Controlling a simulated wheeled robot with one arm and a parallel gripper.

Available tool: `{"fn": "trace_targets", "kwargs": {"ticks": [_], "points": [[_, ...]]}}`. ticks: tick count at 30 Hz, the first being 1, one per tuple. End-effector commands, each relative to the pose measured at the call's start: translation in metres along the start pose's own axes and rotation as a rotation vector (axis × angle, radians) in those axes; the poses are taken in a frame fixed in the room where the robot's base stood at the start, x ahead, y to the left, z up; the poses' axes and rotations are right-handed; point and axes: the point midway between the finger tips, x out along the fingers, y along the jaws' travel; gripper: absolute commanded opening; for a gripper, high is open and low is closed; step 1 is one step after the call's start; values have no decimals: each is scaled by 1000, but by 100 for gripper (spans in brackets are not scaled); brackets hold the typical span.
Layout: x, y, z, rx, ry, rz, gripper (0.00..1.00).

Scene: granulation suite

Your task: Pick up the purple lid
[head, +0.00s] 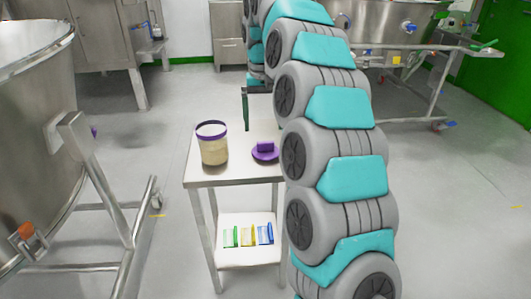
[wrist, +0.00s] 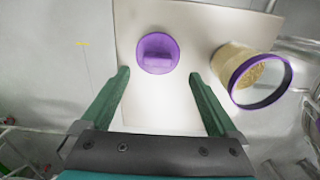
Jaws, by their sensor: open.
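The purple lid (head: 265,152) lies flat on a small white-topped table, to the right of a clear jar. It is round with a raised grip bar, and the wrist view shows it (wrist: 158,53) from above. My gripper (wrist: 160,78) is open and empty. In the wrist view its two green fingers are spread wide, with the lid beyond the tips and between their lines.
The jar (head: 213,150) with a purple rim and beige contents stands beside the lid. The table (head: 235,174) has a lower shelf (head: 235,252) with several coloured packets. A large steel vessel (head: 35,130) stands at left. Open floor lies between them.

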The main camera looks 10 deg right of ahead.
Motion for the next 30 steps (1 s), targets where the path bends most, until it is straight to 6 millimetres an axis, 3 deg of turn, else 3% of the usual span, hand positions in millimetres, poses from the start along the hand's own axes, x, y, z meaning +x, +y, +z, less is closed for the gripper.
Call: {"fn": "trace_targets", "kwargs": {"ticks": [8, 18, 26, 30], "points": [[16, 1, 1, -3, -4, 2, 95], [53, 4, 1, -3, -1, 1, 95], [58, 4, 1, -4, 0, 2, 95], [57, 4, 1, -4, 0, 2, 82]]}}
